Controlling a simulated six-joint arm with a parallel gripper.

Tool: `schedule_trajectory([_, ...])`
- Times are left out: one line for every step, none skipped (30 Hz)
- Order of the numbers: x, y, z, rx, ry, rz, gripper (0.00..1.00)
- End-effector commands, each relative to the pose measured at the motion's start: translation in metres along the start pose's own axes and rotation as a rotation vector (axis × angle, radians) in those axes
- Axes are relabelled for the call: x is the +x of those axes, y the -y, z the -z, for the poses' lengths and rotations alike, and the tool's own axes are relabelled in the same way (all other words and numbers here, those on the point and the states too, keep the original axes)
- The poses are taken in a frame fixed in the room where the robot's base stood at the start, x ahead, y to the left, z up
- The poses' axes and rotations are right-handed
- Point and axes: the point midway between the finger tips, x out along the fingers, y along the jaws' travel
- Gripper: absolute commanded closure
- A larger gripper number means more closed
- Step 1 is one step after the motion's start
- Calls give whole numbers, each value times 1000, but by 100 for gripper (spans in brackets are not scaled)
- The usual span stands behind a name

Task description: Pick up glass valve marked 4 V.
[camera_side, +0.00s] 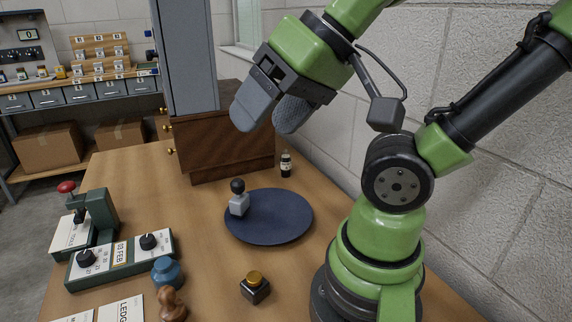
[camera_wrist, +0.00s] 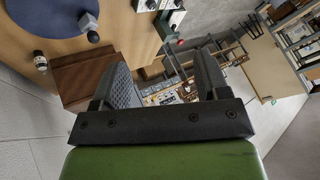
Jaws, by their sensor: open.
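I cannot make out a glass valve marked 4 V in either view. Small pieces with white labels stand on a stepped wooden rack (camera_side: 99,46) at the back left, too small to read. My gripper (camera_side: 263,124) is open and empty, high above the table in front of the wooden cabinet. In the wrist view its two fingers stand apart (camera_wrist: 164,78) with nothing between them. A grey block with a black ball on top (camera_side: 239,202) stands on the round dark blue mat (camera_side: 285,222); it also shows in the wrist view (camera_wrist: 88,22).
A small dark bottle (camera_side: 286,165) stands behind the mat, beside the wooden cabinet (camera_side: 215,146). A drawer bench (camera_side: 75,94) stands back left. The wall is close at right.

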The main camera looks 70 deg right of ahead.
Motion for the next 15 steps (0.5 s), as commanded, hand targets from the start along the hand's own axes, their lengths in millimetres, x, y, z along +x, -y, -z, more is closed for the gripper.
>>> schedule_trajectory([0,0,0,0,0,0,32])
schedule_trajectory([0,0,0,0,0,0,32])
schedule_trajectory([0,0,0,0,0,0,32])
schedule_trajectory([0,0,0,1,0,-1,32])
schedule_trajectory([0,0,2,4,-1,-5,32])
schedule_trajectory([1,-1,5,11,-2,-14,32])
schedule_trajectory([2,-2,9,19,-3,-24,32])
schedule_trajectory([4,-4,14,30,-4,-38,32])
schedule_trajectory([6,-6,24,47,-9,-62,32])
schedule_trajectory([9,-10,32,64,-12,-84,32])
schedule_trajectory([12,-14,42,83,-13,-109,32])
schedule_trajectory([17,-21,56,112,-19,-145,32])
schedule_trajectory([22,-27,67,133,-22,-175,32])
schedule_trajectory([26,-35,79,157,-26,-204,32])
schedule_trajectory([32,-46,93,187,-31,-242,32])
